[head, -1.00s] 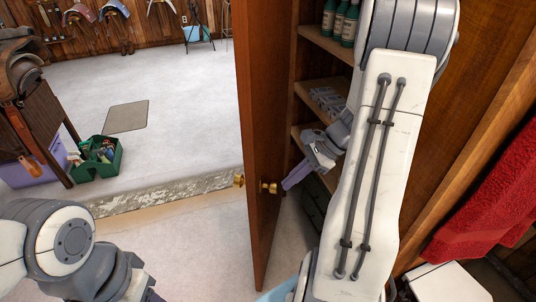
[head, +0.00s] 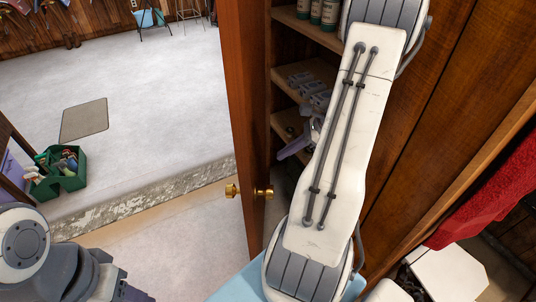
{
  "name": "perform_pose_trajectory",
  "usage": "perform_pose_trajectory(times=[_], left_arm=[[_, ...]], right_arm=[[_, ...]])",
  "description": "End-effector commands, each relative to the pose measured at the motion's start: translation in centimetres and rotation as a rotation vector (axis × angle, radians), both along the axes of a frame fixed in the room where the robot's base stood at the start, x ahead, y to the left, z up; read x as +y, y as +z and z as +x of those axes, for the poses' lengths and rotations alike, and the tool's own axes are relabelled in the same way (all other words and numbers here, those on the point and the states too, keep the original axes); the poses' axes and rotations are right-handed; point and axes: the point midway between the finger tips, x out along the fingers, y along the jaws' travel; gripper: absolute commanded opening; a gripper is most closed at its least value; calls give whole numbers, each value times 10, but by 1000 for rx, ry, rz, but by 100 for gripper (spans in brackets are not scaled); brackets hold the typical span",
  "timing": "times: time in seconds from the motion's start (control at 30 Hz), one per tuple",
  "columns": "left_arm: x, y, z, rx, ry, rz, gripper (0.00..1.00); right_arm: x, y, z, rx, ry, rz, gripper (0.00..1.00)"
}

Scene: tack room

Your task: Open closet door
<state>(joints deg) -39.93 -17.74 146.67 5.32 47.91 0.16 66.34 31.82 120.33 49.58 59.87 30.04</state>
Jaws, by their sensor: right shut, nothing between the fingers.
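The brown wooden closet door (head: 243,110) stands open, seen nearly edge-on, with a brass knob on each face; the inner knob (head: 265,192) is on the closet side. The closet's shelves (head: 305,33) show to the right of the door. My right gripper (head: 284,152) is shut and empty, on the closet side of the door, above the inner knob and apart from it. My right forearm hides part of the gripper and shelves. My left gripper (head: 135,293) is only partly in view at the bottom left; its fingers are cut off.
Green bottles (head: 318,12) and small grey items (head: 308,82) are on the shelves. A red towel (head: 495,190) hangs at right above a white box (head: 450,272). A green caddy (head: 62,172) and a mat (head: 84,120) lie left; floor between is clear.

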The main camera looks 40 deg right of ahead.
Motion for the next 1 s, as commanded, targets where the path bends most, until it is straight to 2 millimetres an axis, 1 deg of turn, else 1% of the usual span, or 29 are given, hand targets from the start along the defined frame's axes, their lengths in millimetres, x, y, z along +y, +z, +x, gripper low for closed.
perform_pose_trajectory(times=[0.3,0.5,0.7,1.0], left_arm=[[0,12,0,0,-1,0,50],[0,17,0,0,-2,0,50],[0,17,0,0,-2,0,50],[0,17,0,0,-2,0,50]], right_arm=[[28,-39,26,4,1,6,0],[42,-58,40,4,1,2,0],[47,-65,45,3,2,0,0],[47,-65,45,2,1,0,0]])
